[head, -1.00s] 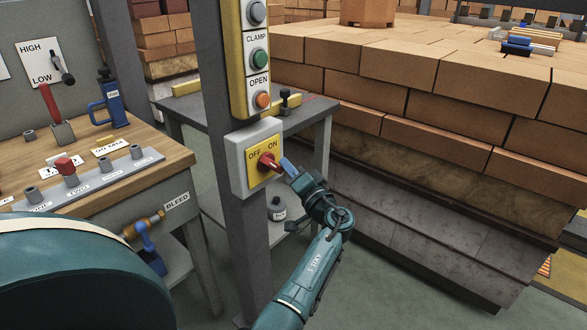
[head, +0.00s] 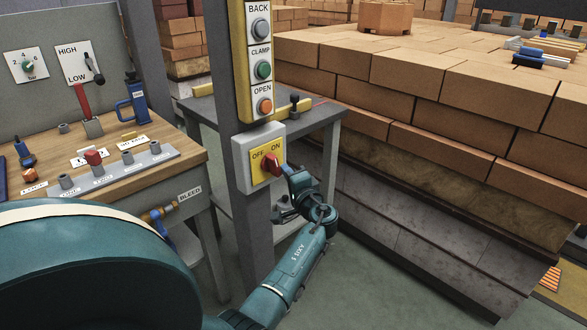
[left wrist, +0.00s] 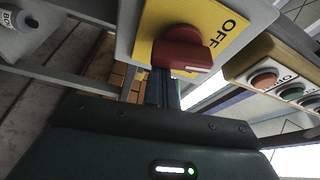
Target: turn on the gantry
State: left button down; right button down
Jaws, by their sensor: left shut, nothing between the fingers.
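The switch box (head: 243,170) is grey with a yellow plate marked OFF and ON, fixed on a grey post. Its red rotary knob (head: 271,166) shows in the head view below the lettering; the knob's exact setting is hard to tell. My left gripper (head: 286,170) is shut and empty, its tip close at the right side of the knob. In the left wrist view the shut fingers (left wrist: 162,88) reach up to the red knob (left wrist: 182,48), and the knob hides their ends. I cannot tell whether they touch it. The right gripper is out of view.
A yellow button panel (head: 245,50) marked BACK, CLAMP and OPEN is above the box. A wooden bench (head: 185,150) with levers and valves stands left. A large brick stack (head: 400,110) stands right. A small grey table (head: 325,117) is behind the post.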

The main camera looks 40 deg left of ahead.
pick_arm(q)
jog(key=m+h+p, duration=0.1)
jog(key=m+p, duration=0.2)
jog(key=s+m+g+p, duration=0.1)
jog(key=m+p, duration=0.2)
jog(key=shift+s+a+f+h+p, duration=0.1)
jog(key=shift+a+h+p, duration=0.05)
jog(key=shift+h+p, duration=0.25)
jog(key=shift+m+g, duration=0.3)
jog(key=shift+s+f+m+p, duration=0.15)
jog(key=shift+m+p, duration=0.15)
jog(key=shift+p, duration=0.15)
jog(key=shift+s+f, duration=0.1)
jog(key=shift+s, duration=0.1)
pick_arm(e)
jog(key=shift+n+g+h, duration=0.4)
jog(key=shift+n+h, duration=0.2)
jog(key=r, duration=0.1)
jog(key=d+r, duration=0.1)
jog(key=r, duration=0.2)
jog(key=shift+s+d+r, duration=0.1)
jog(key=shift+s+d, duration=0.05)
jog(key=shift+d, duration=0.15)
pick_arm(q)
jog(key=shift+s+p, duration=0.1)
jog(key=shift+p, duration=0.2)
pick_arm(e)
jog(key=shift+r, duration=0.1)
pick_arm(q)
jog(key=shift+f, duration=0.1)
